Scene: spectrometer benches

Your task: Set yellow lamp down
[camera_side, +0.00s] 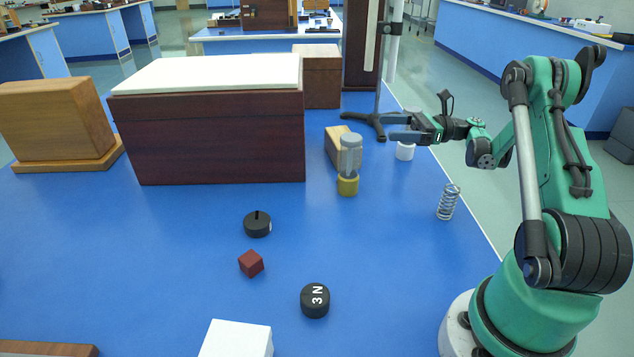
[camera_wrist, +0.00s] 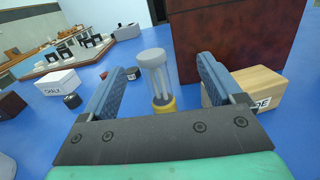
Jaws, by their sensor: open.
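The yellow lamp (camera_side: 348,165) stands upright on the blue bench, a clear glass tube on a yellow base. It stands in front of a small wooden block. In the wrist view the lamp (camera_wrist: 157,78) is upright between and beyond my two fingers, with gaps on both sides. My gripper (camera_side: 390,128) is open and empty, to the right of the lamp and apart from it in the side view. In the wrist view my gripper (camera_wrist: 158,80) shows two blue padded fingers spread wide. The lower part of the lamp's base is hidden by my gripper's palm there.
A large dark wooden box (camera_side: 210,130) with a white top stands left of the lamp. The wooden block (camera_side: 333,147), a stand base (camera_side: 376,125), a white cylinder (camera_side: 405,151) and a spring (camera_side: 447,202) are nearby. Black weights (camera_side: 315,300) and a red cube (camera_side: 251,263) lie in front.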

